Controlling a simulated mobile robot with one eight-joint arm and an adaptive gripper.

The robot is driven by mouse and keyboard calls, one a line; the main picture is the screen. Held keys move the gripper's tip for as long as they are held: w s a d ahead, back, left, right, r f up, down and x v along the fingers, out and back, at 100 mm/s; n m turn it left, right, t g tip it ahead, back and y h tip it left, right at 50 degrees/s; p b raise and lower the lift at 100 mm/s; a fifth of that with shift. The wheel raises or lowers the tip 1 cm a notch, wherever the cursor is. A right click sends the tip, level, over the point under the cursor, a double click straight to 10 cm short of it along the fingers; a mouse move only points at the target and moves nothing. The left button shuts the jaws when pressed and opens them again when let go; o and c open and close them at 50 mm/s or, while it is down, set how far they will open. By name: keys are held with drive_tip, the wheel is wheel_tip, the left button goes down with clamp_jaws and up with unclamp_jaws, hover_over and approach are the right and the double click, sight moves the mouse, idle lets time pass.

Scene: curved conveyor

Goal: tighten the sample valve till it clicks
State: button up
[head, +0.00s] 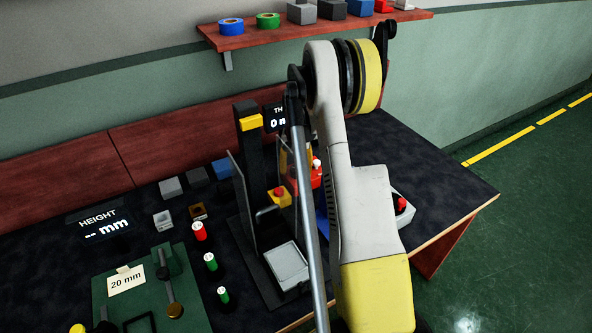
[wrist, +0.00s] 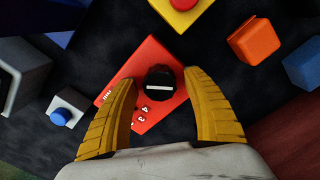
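In the wrist view, a red block (wrist: 146,68) on the dark bench top carries a round black knob (wrist: 160,83) with a white line across it. Pale numerals are printed on the block's near side. No label naming it a sample valve can be read. My gripper (wrist: 158,80) is open, its two yellow fingers reaching to either side of the knob. Dark gaps show between fingers and knob; height above it is hard to judge. In the head view my arm hides most of the gripper; a red part (head: 316,178) shows beside the arm.
A yellow box with a red button (wrist: 182,8) lies beyond the block. An orange cube (wrist: 254,41) and a blue cube (wrist: 303,64) are right; a white box with a blue button (wrist: 62,112) is left. A black stand (head: 247,150) rises left of my arm.

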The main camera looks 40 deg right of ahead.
wheel_tip(320, 180, up, 12)
idle(0.6)
drive_tip(key=n+p, duration=0.1)
drive_tip(key=n, duration=0.1)
drive_tip(key=f+n+p, duration=0.1)
drive_tip(key=n+p, duration=0.1)
drive_tip(key=n, duration=0.1)
drive_tip(key=shift+s+a+f+n, duration=0.1)
drive_tip(key=shift+f+n, duration=0.05)
drive_tip(key=shift+n, duration=0.15)
drive_tip(key=shift+f, duration=0.4)
wheel_tip(320, 180, down, 10)
drive_tip(key=b, duration=0.3)
drive_tip(key=shift+f+b, duration=0.2)
drive_tip(key=shift+b, duration=0.2)
